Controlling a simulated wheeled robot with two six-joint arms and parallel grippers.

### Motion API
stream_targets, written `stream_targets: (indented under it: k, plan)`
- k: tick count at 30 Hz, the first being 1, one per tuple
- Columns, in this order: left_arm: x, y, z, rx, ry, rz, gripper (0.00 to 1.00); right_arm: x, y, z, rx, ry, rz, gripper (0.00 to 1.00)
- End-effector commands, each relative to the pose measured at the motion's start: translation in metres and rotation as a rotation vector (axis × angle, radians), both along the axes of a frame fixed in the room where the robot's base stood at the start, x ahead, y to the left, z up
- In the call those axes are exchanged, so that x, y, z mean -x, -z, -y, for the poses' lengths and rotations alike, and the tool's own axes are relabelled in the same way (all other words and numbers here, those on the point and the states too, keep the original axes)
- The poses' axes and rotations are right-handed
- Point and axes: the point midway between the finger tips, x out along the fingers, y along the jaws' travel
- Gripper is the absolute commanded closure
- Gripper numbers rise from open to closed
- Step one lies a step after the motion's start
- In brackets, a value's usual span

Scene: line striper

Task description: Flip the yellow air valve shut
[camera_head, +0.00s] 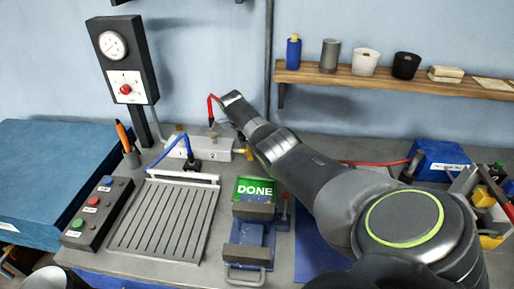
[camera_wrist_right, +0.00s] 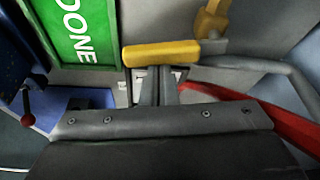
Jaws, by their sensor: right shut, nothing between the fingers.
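The yellow air valve handle (camera_wrist_right: 160,54) lies across the upper middle of the right wrist view, with another yellow part (camera_wrist_right: 212,20) above it to the right. In the head view a small yellow part (camera_head: 243,153) shows just left of my right arm, by the pale manifold block. My right gripper (camera_wrist_right: 164,78) is shut and empty. Its fingertips are right at the near side of the yellow handle; I cannot tell whether they touch it. In the head view my arm hides the gripper. My left gripper is not in view.
A green DONE sign (camera_head: 255,189) stands above a blue clamp fixture (camera_head: 248,245). A slotted plate (camera_head: 160,222) and button box (camera_head: 97,213) are to the left. A grey pipe (camera_wrist_right: 265,66) and red hose (camera_wrist_right: 225,95) run right of the handle.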

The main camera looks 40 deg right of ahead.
Motion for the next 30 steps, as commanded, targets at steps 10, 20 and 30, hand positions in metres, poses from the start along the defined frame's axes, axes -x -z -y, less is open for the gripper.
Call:
stream_targets:
  k: [10,20,30]
  plan:
    - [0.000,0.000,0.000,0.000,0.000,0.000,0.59,-0.005,0.001,-0.011,-0.001,-0.006,0.001,1.00]
    - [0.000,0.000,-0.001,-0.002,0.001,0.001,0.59,-0.007,0.001,-0.014,-0.002,-0.008,0.001,1.00]
    - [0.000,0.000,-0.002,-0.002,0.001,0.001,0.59,-0.007,0.001,-0.014,-0.002,-0.009,0.002,1.00]
